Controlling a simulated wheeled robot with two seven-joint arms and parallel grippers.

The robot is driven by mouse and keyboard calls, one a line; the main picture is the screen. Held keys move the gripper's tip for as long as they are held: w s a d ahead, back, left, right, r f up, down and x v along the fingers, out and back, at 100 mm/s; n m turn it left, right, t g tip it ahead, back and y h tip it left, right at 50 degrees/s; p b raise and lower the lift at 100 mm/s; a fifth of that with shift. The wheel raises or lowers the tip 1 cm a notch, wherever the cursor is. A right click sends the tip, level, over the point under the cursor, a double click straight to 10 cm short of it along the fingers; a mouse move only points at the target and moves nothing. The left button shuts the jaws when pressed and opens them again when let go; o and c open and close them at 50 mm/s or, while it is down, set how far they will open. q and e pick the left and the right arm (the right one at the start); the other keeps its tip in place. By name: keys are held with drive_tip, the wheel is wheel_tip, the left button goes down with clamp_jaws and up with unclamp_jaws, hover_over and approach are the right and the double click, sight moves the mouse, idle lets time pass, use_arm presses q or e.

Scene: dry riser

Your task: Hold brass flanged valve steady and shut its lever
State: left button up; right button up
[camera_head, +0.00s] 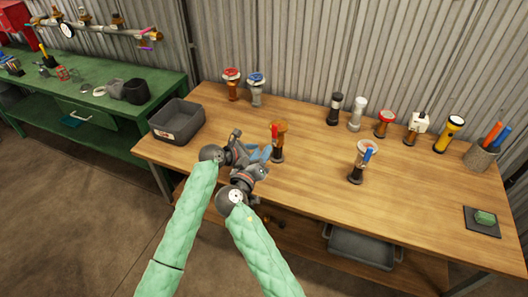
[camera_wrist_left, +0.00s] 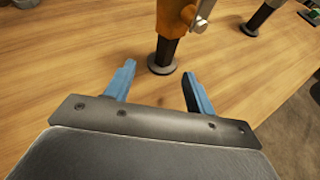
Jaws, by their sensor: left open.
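The brass flanged valve (camera_head: 280,140), orange-brown with a red lever (camera_head: 275,130), stands upright on a dark foot on the wooden bench. In the left wrist view its lower body (camera_wrist_left: 172,18) and black stem show just beyond my fingers; its top is cut off. My left gripper (camera_head: 263,154) has blue fingers, also seen in the left wrist view (camera_wrist_left: 155,88); they are open, empty and short of the valve. My right gripper (camera_head: 258,172) is close in front of the left one, near the bench's front edge. Its fingertips are not clear.
A grey bin (camera_head: 177,122) is at the left. Two valves (camera_head: 233,84) stand behind, and several fittings and torches line the back right. The bench (camera_head: 320,180) between is clear.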

sight(279, 149)
use_arm(q)
drive_tip(key=shift+w+d+n+t, duration=0.15)
drive_tip(key=shift+w+d+n, duration=0.1)
drive_tip(key=shift+d, duration=0.3)
drive_tip(key=shift+w+d+n+t, duration=0.15)
drive_tip(key=shift+d+n, duration=0.1)
drive_tip(key=shift+d, duration=0.25)
drive_tip(key=shift+w+d+f, duration=0.1)
drive_tip(key=shift+w+d, duration=0.15)
drive_tip(key=shift+d, duration=0.25)
drive_tip(key=shift+x, duration=3.5)
